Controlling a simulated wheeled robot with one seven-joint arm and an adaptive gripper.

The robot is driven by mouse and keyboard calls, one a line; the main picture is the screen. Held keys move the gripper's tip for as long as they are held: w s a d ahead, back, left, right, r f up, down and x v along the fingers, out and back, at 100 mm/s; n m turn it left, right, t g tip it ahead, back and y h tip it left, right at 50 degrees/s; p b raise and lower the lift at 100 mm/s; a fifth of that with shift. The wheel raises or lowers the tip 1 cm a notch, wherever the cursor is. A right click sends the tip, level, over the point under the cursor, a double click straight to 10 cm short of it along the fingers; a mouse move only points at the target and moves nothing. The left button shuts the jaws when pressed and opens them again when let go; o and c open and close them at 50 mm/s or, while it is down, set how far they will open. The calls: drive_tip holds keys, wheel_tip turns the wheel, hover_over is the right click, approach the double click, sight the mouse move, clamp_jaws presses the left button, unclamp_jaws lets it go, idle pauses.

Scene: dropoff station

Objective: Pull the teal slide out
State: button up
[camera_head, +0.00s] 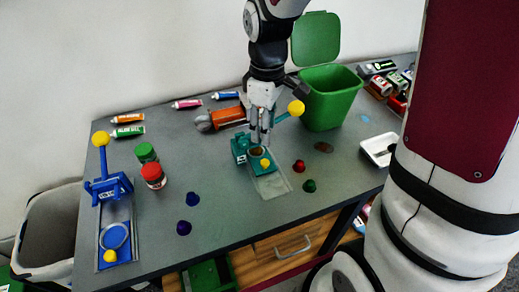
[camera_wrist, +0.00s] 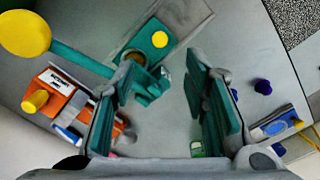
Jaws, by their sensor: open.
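The teal slide (camera_head: 257,158) has a yellow knob (camera_head: 265,163) and a round dark recess. It sits close to its teal press body (camera_head: 239,147) at the back of a grey base plate (camera_head: 272,185), whose front is bare. The press lever (camera_head: 287,115) ends in a yellow ball. In the wrist view the slide (camera_wrist: 153,38) and its knob lie beyond the fingertips, near the top. My gripper (camera_head: 261,138) is open and points down just above the press; its fingers (camera_wrist: 168,85) are apart with nothing clearly held between them. The fingers partly hide the press body.
A blue press (camera_head: 110,190) stands at the left, with its slide near the front of its plate. Red and green jars (camera_head: 153,176), dark capsules (camera_head: 192,199), a red and a green capsule, an orange machine (camera_head: 228,116), a green bin (camera_head: 330,98) and a white tray (camera_head: 379,149) surround the area.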

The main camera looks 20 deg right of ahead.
sight(265, 161)
wheel_tip(265, 161, down, 12)
drive_tip(key=shift+r+b, duration=0.25)
drive_tip(key=shift+b, duration=0.1)
clamp_jaws()
